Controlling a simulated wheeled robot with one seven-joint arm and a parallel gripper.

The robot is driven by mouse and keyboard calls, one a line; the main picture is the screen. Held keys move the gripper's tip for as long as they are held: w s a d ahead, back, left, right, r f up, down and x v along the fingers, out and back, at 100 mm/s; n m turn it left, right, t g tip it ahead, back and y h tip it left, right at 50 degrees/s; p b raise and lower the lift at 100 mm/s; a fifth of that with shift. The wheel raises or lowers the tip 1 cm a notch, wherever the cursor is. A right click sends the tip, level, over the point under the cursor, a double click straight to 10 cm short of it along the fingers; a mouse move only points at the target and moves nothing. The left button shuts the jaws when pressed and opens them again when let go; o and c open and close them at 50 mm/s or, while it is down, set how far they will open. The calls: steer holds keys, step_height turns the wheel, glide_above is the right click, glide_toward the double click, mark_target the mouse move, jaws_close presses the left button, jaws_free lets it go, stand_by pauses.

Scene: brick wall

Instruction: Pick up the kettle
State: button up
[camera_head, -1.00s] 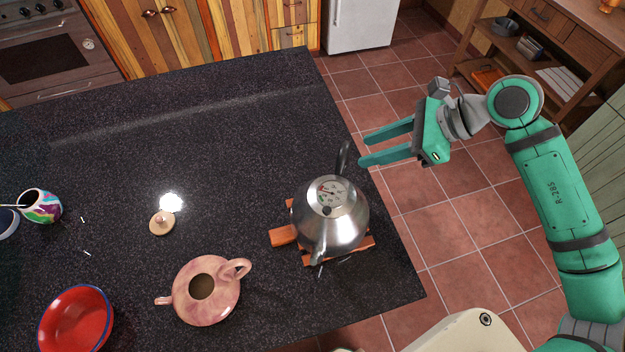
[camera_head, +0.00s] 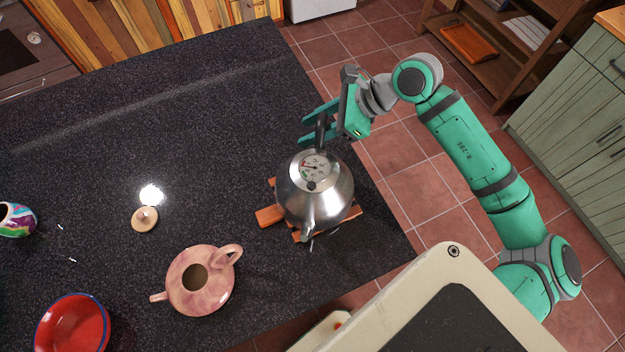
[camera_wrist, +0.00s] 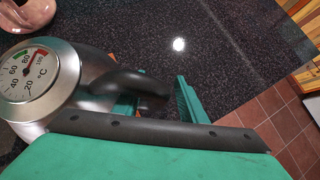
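The steel kettle (camera_head: 318,200) stands upright on a wooden trivet (camera_head: 268,216) near the right edge of the dark counter. It has a thermometer dial on its lid and a black handle (camera_head: 320,130) at the far side. My gripper (camera_head: 308,123) is at the handle, with its green fingers open and the handle between or just beside them. In the wrist view the kettle (camera_wrist: 85,90) fills the left side, and the dark handle (camera_wrist: 140,84) reaches towards the fingers (camera_wrist: 158,102). Contact between the fingers and handle cannot be made out.
A pink teapot (camera_head: 212,290) without its lid stands left of the kettle, with a small round lid (camera_head: 144,220) behind it. A red bowl (camera_head: 72,325) and a colourful pot (camera_head: 16,220) are at the far left. The back of the counter (camera_head: 190,110) is clear.

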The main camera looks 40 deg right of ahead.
steer(key=shift+w+a+f, duration=0.1)
steer(key=shift+a+f, duration=0.05)
steer(key=shift+f, duration=0.2)
steer(key=c, duration=0.9)
jaws_close()
steer(key=shift+w, duration=0.2)
steer(key=shift+a, duration=0.2)
steer(key=shift+s+d, duration=0.3)
steer(key=shift+w+a+r, duration=0.1)
steer(key=shift+a, duration=0.05)
